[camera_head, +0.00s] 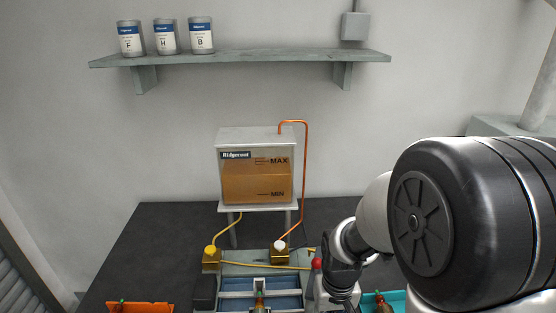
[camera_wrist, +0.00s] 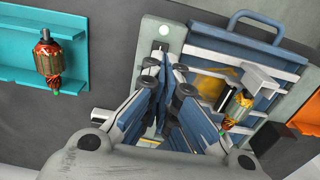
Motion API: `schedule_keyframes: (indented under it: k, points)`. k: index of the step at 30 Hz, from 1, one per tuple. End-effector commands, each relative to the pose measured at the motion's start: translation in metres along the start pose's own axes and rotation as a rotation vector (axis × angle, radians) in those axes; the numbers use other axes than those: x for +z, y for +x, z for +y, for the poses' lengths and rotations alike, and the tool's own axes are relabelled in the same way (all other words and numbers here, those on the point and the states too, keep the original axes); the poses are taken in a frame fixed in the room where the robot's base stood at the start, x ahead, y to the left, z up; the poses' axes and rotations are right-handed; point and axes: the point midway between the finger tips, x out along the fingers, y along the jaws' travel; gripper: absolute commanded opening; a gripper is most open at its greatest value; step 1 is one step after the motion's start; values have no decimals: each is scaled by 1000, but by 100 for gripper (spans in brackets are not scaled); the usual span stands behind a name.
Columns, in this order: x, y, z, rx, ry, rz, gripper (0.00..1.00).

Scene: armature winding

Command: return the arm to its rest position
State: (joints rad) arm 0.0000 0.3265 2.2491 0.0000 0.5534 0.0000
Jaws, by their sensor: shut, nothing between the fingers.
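My arm reaches in from the right in the head view, and my gripper (camera_head: 343,285) is low over the bench, beside the right of the winding fixture (camera_head: 238,271). In the wrist view my gripper (camera_wrist: 165,68) has its fingers together, with nothing seen held between them. An armature (camera_wrist: 238,110) sits in the fixture, to the right of the fingers. Whether the fingers touch the fixture cannot be told.
Another armature (camera_wrist: 45,55) rests in a teal tray (camera_wrist: 100,73). An orange tray (camera_head: 140,308) is at front left. A tank (camera_head: 256,183) with copper pipe (camera_head: 305,160) stands behind the fixture. A shelf (camera_head: 250,57) holds cans (camera_head: 165,38).

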Motion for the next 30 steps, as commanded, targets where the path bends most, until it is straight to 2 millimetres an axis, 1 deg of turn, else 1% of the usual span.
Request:
schedule_keyframes:
  k: [1, 2, 5, 6, 9, 12, 15, 18, 22, 25, 30]
  points:
    - [1, -15, 0, 0, 0, 24, 0]
    - [2, -25, 0, 0, 0, 36, 0]
    - [13, -63, 0, 0, 0, 90, 0]
    - [20, -79, 0, 0, 1, 112, 0]
    - [39, -115, 0, 1, 1, 169, 0]
    - [62, -146, 1, 1, 1, 226, 0]
    - [87, -170, 1, 1, 1, 280, 0]
    - [110, -186, 1, 2, 2, 328, 0]
    - [132, -197, 1, 2, 2, 372, 0]
    - [142, -200, 1, 2, 2, 389, 0]
    - [146, -202, 1, 2, 2, 396, 0]
